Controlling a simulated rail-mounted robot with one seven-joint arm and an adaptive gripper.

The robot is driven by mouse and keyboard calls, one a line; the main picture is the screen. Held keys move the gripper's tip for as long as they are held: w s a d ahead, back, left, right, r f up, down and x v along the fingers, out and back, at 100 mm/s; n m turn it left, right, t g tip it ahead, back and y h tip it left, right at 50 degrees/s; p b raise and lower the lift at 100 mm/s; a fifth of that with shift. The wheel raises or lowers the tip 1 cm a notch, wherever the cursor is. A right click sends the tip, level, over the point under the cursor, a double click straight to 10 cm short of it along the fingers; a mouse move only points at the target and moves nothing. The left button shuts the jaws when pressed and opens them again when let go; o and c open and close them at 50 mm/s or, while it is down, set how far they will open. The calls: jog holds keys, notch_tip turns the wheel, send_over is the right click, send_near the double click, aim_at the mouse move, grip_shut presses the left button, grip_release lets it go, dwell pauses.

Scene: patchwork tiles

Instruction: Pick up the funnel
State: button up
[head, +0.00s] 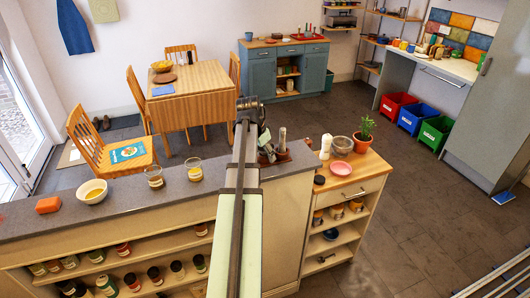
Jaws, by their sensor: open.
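My arm reaches from the bottom of the head view over the dark counter (130,197). Its dark end and my gripper (267,151) are small and partly hidden behind the arm; I take the gripper as open, and nothing shows held in it. I cannot make out a funnel for certain. A slim grey upright object (282,140) stands in a reddish-brown holder (282,156) just right of my gripper, too small to name.
The floor (420,220) at right is open.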

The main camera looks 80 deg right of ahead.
jog(key=c, duration=1)
jog(key=shift+o, duration=0.2)
jog(key=shift+r, duration=0.2)
